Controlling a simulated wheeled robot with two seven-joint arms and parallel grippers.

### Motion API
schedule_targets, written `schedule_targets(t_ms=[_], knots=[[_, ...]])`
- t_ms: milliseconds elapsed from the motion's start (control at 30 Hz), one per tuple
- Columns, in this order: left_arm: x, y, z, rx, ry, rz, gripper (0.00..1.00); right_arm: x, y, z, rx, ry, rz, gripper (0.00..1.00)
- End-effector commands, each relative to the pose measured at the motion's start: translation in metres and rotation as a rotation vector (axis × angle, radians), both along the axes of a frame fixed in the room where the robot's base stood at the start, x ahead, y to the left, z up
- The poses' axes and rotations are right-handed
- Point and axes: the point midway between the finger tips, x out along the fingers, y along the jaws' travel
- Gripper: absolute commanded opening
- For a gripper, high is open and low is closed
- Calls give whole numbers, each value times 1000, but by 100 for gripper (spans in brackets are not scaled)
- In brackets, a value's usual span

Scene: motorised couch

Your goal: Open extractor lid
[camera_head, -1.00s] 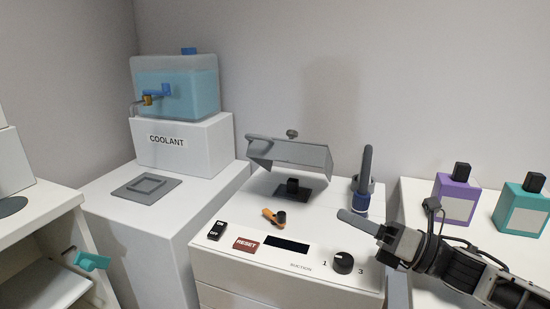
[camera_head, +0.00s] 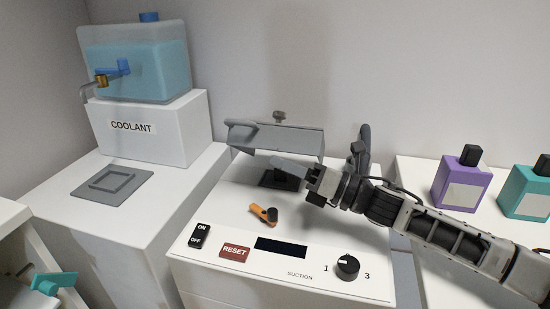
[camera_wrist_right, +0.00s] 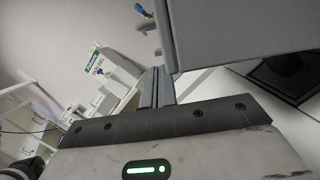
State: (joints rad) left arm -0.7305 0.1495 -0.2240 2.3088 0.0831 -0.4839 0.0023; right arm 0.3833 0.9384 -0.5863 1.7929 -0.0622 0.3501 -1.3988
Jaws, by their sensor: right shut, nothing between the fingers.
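The extractor is the white unit with a grey angled lid (camera_head: 275,138) at its back and a dark base plate under it. The lid looks tilted above the plate, with a knob (camera_head: 279,116) behind its top edge. My right gripper (camera_head: 277,163) is shut and empty. In the head view its fingertips are at the lid's lower front edge, over the dark plate. In the right wrist view, the shut fingers (camera_wrist_right: 158,87) are beside a large grey panel (camera_wrist_right: 240,30), likely the lid; I cannot tell if they touch.
The unit's front has an on/off switch (camera_head: 199,236), a RESET button (camera_head: 234,251), a suction dial (camera_head: 347,266) and an orange-black lever (camera_head: 264,214). A coolant tank (camera_head: 137,65) stands left. Purple (camera_head: 461,182) and teal (camera_head: 527,193) bottles stand right. A dark upright handle (camera_head: 364,146) is behind my right gripper.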

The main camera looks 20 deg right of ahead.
Motion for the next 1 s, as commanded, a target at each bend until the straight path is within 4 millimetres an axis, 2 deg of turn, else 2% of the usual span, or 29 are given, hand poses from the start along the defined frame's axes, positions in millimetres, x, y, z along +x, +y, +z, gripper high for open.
schedule_targets(t_ms=[233, 667, 867, 1000], knots=[[-1, 0, 0, 0, 6, 1, 0, 13, 14, 4, 1, 1, 0, 0], [0, 0, 2, 1, 7, 1, 0, 14, 14, 6, 3, 5, 0, 0], [0, 0, 16, -1, 13, 2, 0, 17, 12, 22, 31, 46, -2, 0], [1, 0, 30, -5, 28, 6, 0, 24, 7, 42, 75, 110, -4, 0]])
